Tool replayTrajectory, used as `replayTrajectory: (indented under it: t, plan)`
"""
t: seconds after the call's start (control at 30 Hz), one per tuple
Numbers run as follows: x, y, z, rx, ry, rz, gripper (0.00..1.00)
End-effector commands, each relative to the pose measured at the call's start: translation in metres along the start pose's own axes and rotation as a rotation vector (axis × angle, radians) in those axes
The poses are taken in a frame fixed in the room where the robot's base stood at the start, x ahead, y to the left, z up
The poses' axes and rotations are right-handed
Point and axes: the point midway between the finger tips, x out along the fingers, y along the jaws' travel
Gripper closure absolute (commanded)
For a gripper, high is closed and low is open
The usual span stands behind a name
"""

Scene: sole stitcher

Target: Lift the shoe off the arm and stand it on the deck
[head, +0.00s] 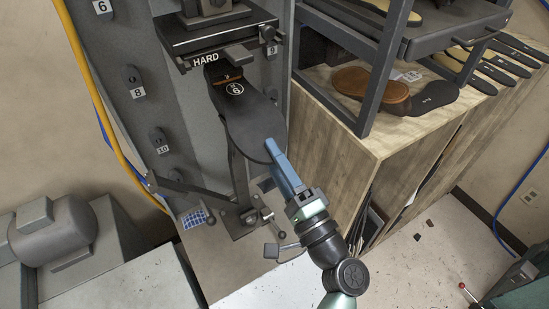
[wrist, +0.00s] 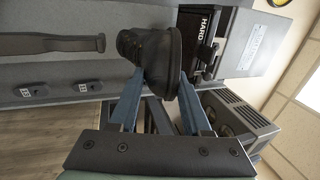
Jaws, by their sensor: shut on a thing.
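The dark shoe (head: 252,112) is upside down in the head view, its black sole facing up with a round label reading 6. It sits over the upright grey arm (head: 240,178) of the stitching machine, just below the plate marked HARD. My gripper (head: 272,150) has its blue fingers at the near end of the shoe. In the wrist view the shoe (wrist: 158,50) shows between the two fingertips (wrist: 158,78), one on each side. The fingers are shut on it. How the shoe meets the arm is hidden beneath the sole.
A wooden cabinet (head: 340,125) with a dark rack (head: 450,28) and several soles stands to the right. Levers (head: 284,250) stick out low on the machine.

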Motion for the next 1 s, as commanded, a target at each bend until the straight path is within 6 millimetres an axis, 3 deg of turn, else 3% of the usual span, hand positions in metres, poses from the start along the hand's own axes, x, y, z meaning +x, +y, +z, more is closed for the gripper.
replayTrajectory:
  t: [0.33, 1.0]
  plan:
    - [-0.002, -0.004, 0.000, -0.001, -0.001, -0.006, 1.00]
    - [-0.046, -0.017, -0.001, -0.002, 0.000, -0.005, 1.00]
